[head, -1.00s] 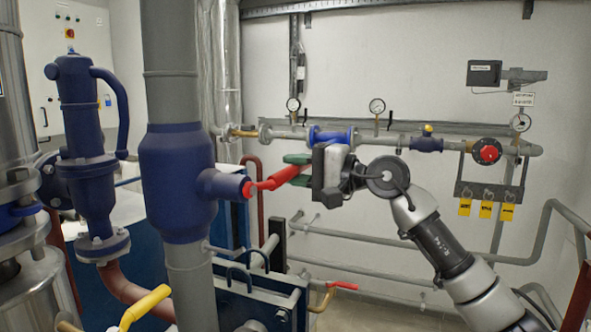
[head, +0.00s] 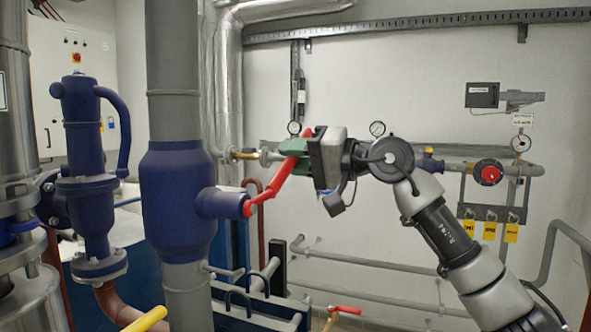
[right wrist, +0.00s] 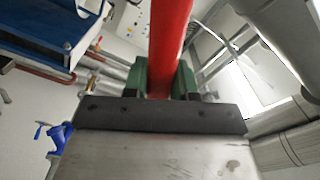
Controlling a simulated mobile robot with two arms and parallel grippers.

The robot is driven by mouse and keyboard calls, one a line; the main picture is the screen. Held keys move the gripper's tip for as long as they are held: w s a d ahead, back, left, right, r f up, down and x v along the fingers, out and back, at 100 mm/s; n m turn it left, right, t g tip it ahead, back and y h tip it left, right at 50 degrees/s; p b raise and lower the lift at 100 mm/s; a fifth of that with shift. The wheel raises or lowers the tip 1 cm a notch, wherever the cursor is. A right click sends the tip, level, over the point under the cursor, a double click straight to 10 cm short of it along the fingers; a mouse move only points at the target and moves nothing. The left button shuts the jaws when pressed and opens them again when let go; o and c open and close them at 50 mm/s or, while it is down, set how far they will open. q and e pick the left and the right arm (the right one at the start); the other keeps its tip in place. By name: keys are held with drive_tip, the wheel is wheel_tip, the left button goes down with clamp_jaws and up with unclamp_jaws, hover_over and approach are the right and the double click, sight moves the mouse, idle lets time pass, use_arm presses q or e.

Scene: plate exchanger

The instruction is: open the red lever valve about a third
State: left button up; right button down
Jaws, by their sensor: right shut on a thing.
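The red lever (head: 272,189) is mounted on the stub of the dark blue valve body (head: 178,205) on the grey vertical pipe, in the head view. It slants up and to the right from the stub. My right gripper (head: 297,150), with green fingers, is shut on the lever near its outer end. In the right wrist view the red lever (right wrist: 170,45) runs up between the green fingers of the right gripper (right wrist: 162,78). My left gripper is not in view.
A second red-handled valve (head: 345,310) is low at the centre, and a yellow handle (head: 147,319) is at the bottom left. A red round knob (head: 488,173) and yellow tags (head: 490,231) are on the right wall. Horizontal pipes run along the back wall.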

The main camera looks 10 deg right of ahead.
drive_tip(key=shift+s+a+r+n, duration=0.1)
drive_tip(key=shift+s+r+n, duration=0.05)
drive_tip(key=shift+r+n, duration=0.25)
drive_tip(key=c, duration=0.9)
unclamp_jaws()
drive_tip(key=shift+s+d+f, duration=0.1)
drive_tip(key=shift+s+d, duration=0.05)
drive_tip(key=shift+d, duration=0.05)
drive_tip(key=b+v, duration=0.3)
drive_tip(key=v, duration=0.7)
drive_tip(key=shift+s+b, duration=0.2)
drive_tip(key=shift+b, duration=0.2)
